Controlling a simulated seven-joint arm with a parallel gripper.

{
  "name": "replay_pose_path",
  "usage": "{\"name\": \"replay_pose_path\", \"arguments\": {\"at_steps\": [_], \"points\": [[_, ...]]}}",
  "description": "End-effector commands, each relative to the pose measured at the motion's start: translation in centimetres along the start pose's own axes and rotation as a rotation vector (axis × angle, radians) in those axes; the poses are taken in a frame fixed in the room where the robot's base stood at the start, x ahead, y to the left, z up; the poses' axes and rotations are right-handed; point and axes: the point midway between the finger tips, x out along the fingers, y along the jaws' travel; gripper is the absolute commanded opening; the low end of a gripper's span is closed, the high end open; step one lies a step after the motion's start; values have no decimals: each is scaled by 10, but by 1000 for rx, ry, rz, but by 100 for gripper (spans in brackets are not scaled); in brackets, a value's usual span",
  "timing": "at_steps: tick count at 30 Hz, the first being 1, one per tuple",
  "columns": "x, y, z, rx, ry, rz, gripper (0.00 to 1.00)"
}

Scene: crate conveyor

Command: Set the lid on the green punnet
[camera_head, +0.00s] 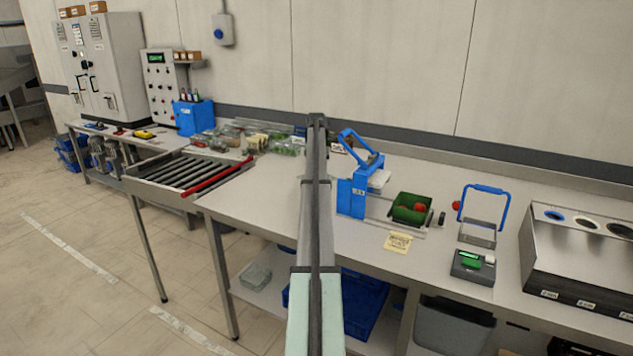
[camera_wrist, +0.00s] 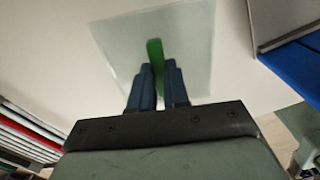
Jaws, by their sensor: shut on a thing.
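The green punnet (camera_head: 402,216) stands on the bench right of a blue hand press, with red round items inside; its top is open. In the wrist view my gripper (camera_wrist: 160,66) has its two blue fingers closed on an upright green grip. The grip is on a clear, pale square sheet, which looks like the lid (camera_wrist: 193,38). The lid spreads out beyond the fingertips over a pale surface; I cannot tell its height above it. In the head view my arm hides the gripper and the lid, left of the press. The punnet is not in the wrist view.
The blue press (camera_head: 352,196) stands between my arm and the punnet. A blue-handled frame (camera_head: 480,218), a small scale (camera_head: 473,266) and a steel bin unit (camera_head: 575,262) are to the right. A roller conveyor (camera_head: 190,172) and several packs lie left. Bare bench lies in front.

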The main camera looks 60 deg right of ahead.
Motion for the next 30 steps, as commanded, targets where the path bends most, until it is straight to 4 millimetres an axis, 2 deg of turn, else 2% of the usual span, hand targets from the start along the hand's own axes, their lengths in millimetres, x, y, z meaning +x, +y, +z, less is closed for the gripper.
{"name": "replay_pose_path", "arguments": {"at_steps": [1,4,8,11,21,24,30], "points": [[-11,1,0,0,-1,1,0],[-24,0,-5,12,0,0,0],[-32,-4,-29,71,-1,1,0],[-32,-9,-61,159,-1,1,0],[-22,-34,-187,559,-2,4,0],[-20,-41,-217,665,-2,5,0],[-16,-53,-256,815,-1,7,0]]}}
